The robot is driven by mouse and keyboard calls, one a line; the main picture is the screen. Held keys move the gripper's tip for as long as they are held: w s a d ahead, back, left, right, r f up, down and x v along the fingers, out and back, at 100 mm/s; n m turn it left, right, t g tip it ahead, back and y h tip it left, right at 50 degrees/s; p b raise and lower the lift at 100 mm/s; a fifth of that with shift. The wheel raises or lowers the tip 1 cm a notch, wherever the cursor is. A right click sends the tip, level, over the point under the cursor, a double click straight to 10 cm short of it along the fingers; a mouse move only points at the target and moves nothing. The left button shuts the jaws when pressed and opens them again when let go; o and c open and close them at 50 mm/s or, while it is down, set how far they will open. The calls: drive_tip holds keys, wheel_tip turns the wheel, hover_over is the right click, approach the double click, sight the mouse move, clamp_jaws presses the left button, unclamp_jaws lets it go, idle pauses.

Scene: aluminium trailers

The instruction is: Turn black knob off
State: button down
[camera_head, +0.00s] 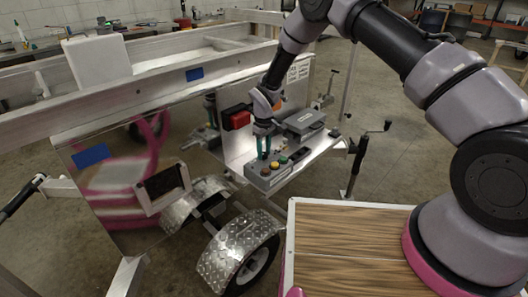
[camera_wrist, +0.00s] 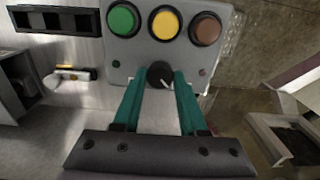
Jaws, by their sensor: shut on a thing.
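The black knob (camera_wrist: 160,75) sits on a grey control box, below a row of green, yellow and brown-red buttons in the wrist view. My gripper (camera_wrist: 162,82) has its two teal fingers on either side of the knob, shut on it. A small pale mark shows on the knob's lower right. In the head view my gripper (camera_head: 264,150) points down at the control box (camera_head: 277,171) on the trailer's metal shelf. The knob is hidden there behind the fingers.
The green button (camera_wrist: 122,19), yellow button (camera_wrist: 165,23) and brown-red button (camera_wrist: 205,28) are close beyond my fingertips. A grey case (camera_head: 305,121) and a red light (camera_head: 237,117) are near the control box. A trailer wheel (camera_head: 243,258) is below the shelf.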

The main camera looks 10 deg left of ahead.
sight(264, 154)
drive_tip(key=shift+c, duration=2.2)
unclamp_jaws()
wheel_tip(264, 154, up, 11)
